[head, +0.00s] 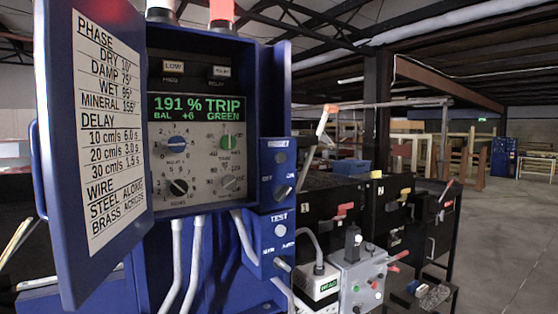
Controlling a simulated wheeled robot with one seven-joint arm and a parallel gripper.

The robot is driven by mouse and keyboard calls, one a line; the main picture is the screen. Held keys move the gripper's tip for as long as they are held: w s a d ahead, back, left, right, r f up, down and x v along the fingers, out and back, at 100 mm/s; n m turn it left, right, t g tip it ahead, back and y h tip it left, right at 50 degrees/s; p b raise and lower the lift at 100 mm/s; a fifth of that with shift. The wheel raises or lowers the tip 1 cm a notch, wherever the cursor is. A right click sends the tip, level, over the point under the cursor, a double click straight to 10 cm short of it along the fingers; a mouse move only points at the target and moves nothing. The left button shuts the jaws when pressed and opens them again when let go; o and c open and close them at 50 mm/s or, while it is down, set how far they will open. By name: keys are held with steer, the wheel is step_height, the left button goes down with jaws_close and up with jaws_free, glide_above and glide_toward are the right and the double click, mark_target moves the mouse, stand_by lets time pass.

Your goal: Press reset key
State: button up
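No key with a readable "reset" label shows. A blue control cabinet (272,95) stands at the left with its door (140,225) swung open. Its panel (200,140) has a lit green display (197,108) reading "191 % TRIP, BAL +6, GREEN", above several knobs. On the narrow blue side box are a grey round button (280,157), a switch (283,193) with an OFF label, a pale round button (280,230) under "TEST", and a lower switch (283,265) with a partly readable label. I cannot tell which is the reset key. My gripper is not in view.
A grey box (360,283) with coloured knobs and a joystick stands right of the cabinet. Black cases (335,208) with red and yellow handles are behind it. Grey conduits (175,260) run down below the panel. Open floor (510,240) lies at the right.

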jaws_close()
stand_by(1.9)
